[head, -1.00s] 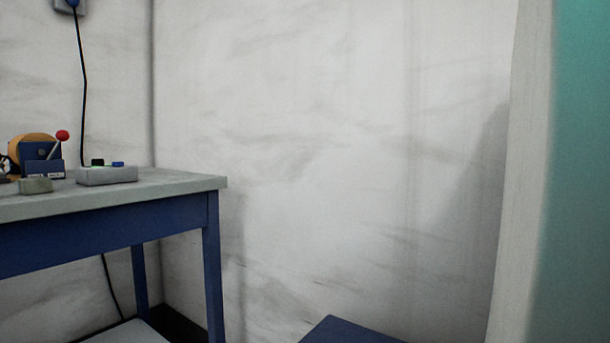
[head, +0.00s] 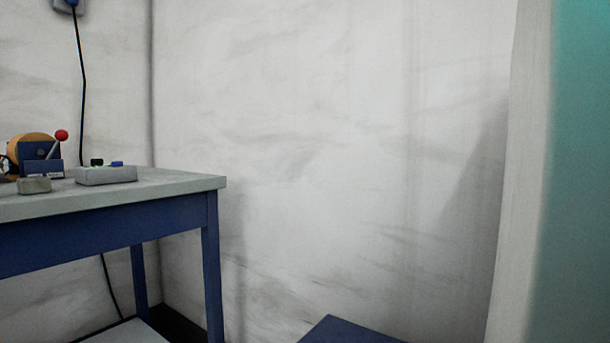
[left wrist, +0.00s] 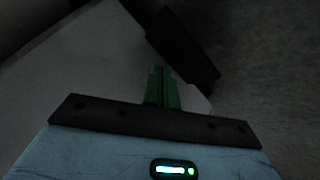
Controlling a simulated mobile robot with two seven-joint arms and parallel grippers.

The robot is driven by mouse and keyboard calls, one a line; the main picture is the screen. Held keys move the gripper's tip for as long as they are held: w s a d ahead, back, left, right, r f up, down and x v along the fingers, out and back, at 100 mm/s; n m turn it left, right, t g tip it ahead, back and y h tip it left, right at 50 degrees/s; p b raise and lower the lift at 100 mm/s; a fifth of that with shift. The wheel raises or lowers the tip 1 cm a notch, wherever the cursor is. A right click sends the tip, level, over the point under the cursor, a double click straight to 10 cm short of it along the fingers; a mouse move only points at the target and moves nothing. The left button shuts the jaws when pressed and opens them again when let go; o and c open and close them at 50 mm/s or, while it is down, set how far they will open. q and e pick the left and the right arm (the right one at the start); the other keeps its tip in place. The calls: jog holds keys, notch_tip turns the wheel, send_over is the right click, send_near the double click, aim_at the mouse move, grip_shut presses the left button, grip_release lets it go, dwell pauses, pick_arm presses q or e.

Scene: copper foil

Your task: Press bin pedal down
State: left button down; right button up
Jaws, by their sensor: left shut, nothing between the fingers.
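In the left wrist view my left gripper (left wrist: 161,70) shows as two green fingers pressed together, with nothing between them. A dark bar (left wrist: 185,50) lies just beyond and to the right of the fingertips; it may be the bin pedal, but the view is too dark to be sure. I cannot tell whether the fingers touch it. In the head view a blue flat-topped thing (head: 345,332) shows at the bottom edge; it may be the bin, and its lower part is out of frame. My right gripper is not in view.
A blue-legged table (head: 110,190) stands at the left, with a grey switch box (head: 106,175) and a device with a red-knobbed lever (head: 40,155) on it. A pale wall (head: 330,130) is behind. A teal panel (head: 580,170) stands at the right.

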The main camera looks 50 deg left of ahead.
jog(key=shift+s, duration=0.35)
pick_arm(q)
jog(key=shift+f+b, duration=0.55)
jog(key=shift+b, duration=0.05)
jog(key=shift+f, duration=0.15)
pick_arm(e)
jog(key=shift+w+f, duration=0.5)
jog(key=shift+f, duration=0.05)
pick_arm(q)
jog(key=shift+f, duration=0.2)
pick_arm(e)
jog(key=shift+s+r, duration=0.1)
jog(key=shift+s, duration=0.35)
pick_arm(q)
jog(key=shift+f, duration=0.4)
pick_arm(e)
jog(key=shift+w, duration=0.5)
pick_arm(q)
jog(key=shift+d+f, duration=0.1)
jog(key=shift+f, duration=0.4)
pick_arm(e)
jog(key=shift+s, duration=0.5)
pick_arm(q)
jog(key=shift+s+f, duration=0.1)
jog(key=shift+f, duration=0.3)
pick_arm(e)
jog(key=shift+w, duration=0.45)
pick_arm(q)
jog(key=shift+r, duration=0.1)
